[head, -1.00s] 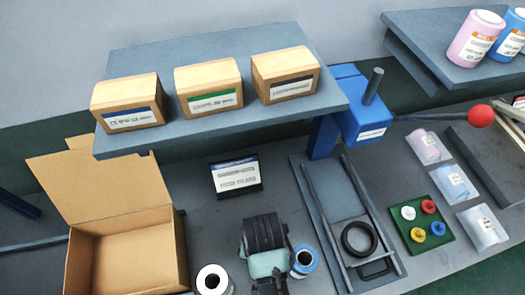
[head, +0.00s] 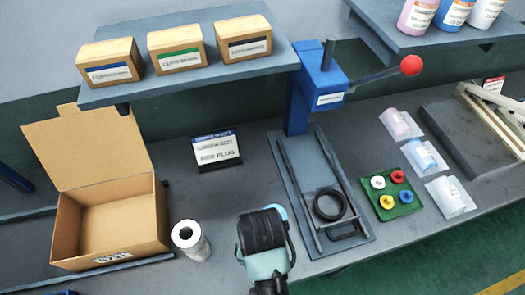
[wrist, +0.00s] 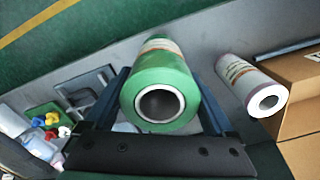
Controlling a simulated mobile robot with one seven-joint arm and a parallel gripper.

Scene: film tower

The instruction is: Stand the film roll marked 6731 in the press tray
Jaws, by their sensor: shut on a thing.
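My gripper (head: 262,232) is low over the front middle of the bench in the head view, seen mostly from behind. In the wrist view its fingers (wrist: 163,100) are shut on a green film roll (wrist: 160,85), whose hollow end faces the camera. The press tray (head: 343,228), with a black ring (head: 329,204), lies on the rails right of my gripper. A white roll (head: 191,243) stands to the left and also shows in the wrist view (wrist: 252,84).
An open carton (head: 110,220) stands at left. The blue press (head: 320,88) has a red-knobbed lever (head: 411,66). A green plug tray (head: 398,192) and bagged rolls (head: 422,156) lie right of the rails. A shelf (head: 190,68) with several boxes overhangs the back.

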